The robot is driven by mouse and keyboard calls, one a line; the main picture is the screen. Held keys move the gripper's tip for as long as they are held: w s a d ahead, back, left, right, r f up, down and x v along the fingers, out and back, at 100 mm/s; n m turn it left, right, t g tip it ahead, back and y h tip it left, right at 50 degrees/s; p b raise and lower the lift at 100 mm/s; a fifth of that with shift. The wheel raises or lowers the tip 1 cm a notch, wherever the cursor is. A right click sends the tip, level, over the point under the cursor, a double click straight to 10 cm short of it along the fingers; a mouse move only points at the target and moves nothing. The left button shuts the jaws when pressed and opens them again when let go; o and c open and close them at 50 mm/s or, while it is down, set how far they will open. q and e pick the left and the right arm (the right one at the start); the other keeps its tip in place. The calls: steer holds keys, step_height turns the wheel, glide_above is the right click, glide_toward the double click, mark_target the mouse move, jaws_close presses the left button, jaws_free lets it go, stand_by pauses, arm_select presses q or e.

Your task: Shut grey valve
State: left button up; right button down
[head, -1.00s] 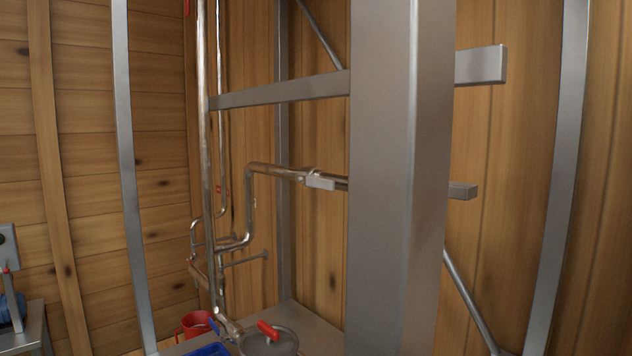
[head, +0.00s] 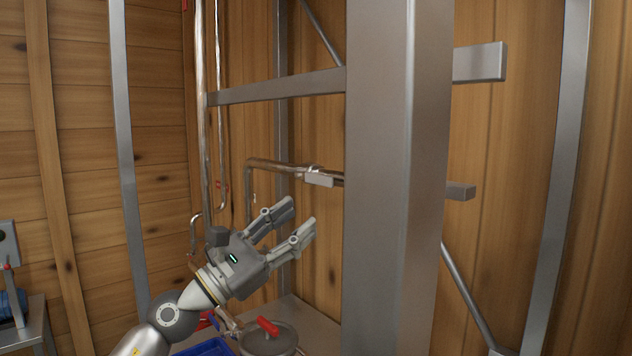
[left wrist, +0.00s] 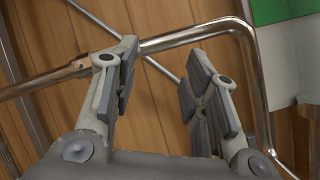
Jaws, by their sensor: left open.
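The grey valve (head: 318,179) has a flat light-grey lever on the horizontal metal pipe (head: 275,166), left of my thick column. The lever appears roughly in line with the pipe. My left gripper (head: 300,217) is raised below and slightly left of the valve, its two fingers open and pointing up and right. Nothing is between the fingers, and they look apart from the lever. In the left wrist view, the open gripper (left wrist: 161,60) faces the pipe (left wrist: 185,38), which crosses behind the fingertips and bends down at right. The lever is not clearly visible there. My right gripper is not in view.
A metal frame bar (head: 275,87) runs above the pipe. A lidded pot (head: 268,342) with a red handle stands on the surface below, beside a blue container (head: 210,347). A vertical pipe (head: 201,120) stands left of the valve. A side table (head: 35,325) is far left.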

mark_target(319, 181)
arm_select(q)
steer(key=w+a+r+m+g+y, duration=0.2)
steer(key=w+a+r+m+y, duration=0.3)
steer(key=m, duration=0.6)
steer(key=p+x, duration=0.1)
steer(key=x, duration=0.2)
steer(key=p+x, duration=0.2)
steer(key=x, duration=0.1)
steer(key=p+x, duration=0.2)
steer(key=x, duration=0.1)
steer(key=shift+s+d+r, duration=0.1)
steer(key=shift+s+d, duration=0.15)
steer(key=shift+d, duration=0.2)
steer(key=shift+w+d, duration=0.4)
jaws_close()
